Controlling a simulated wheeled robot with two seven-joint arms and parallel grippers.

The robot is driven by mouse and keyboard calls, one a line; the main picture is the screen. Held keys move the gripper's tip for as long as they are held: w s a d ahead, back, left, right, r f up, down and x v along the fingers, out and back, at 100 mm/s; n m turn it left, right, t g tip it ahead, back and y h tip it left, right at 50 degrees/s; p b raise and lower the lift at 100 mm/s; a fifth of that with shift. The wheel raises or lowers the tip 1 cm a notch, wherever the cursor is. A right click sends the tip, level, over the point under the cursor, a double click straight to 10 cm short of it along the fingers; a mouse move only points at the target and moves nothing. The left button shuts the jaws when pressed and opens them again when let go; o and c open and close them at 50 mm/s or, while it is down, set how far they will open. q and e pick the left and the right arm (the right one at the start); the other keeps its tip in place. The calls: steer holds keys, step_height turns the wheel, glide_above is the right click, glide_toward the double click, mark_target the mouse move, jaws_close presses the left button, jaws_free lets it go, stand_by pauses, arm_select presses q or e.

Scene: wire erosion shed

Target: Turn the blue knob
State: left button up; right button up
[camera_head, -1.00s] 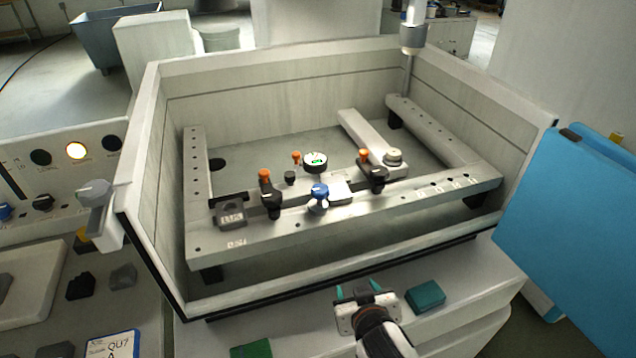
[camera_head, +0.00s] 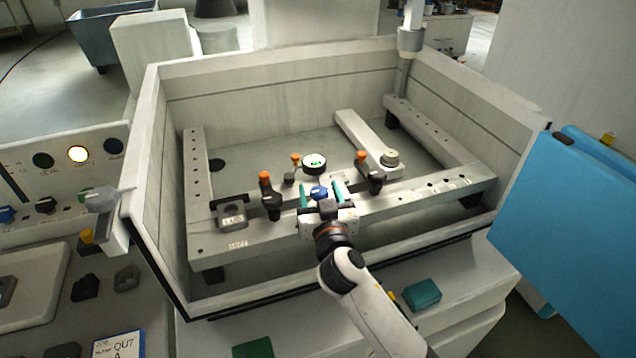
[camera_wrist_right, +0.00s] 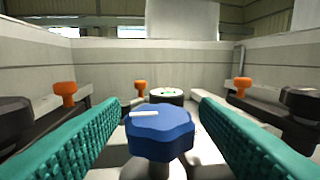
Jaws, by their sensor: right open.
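The blue knob (camera_head: 319,192) stands on the front rail of the frame inside the tank. In the right wrist view the blue knob (camera_wrist_right: 160,132) fills the lower middle, with a white mark line on its top toward the left. My right gripper (camera_head: 320,190) is open, with its teal fingers on either side of the knob. In the wrist view the right gripper's fingers (camera_wrist_right: 160,125) show gaps to the knob on both sides. The gripper hides the lower part of the knob in the head view. My left gripper is not in view.
Black clamps with orange knobs (camera_head: 265,176) (camera_head: 361,157) flank the blue knob. A round dial gauge (camera_head: 314,163) stands just behind it. The tank's front wall (camera_head: 330,270) lies under my right arm. A blue panel (camera_head: 570,220) stands at the right.

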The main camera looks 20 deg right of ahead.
steer(key=shift+w+d, duration=0.1)
steer(key=shift+w, duration=0.9)
steer(key=c, duration=1)
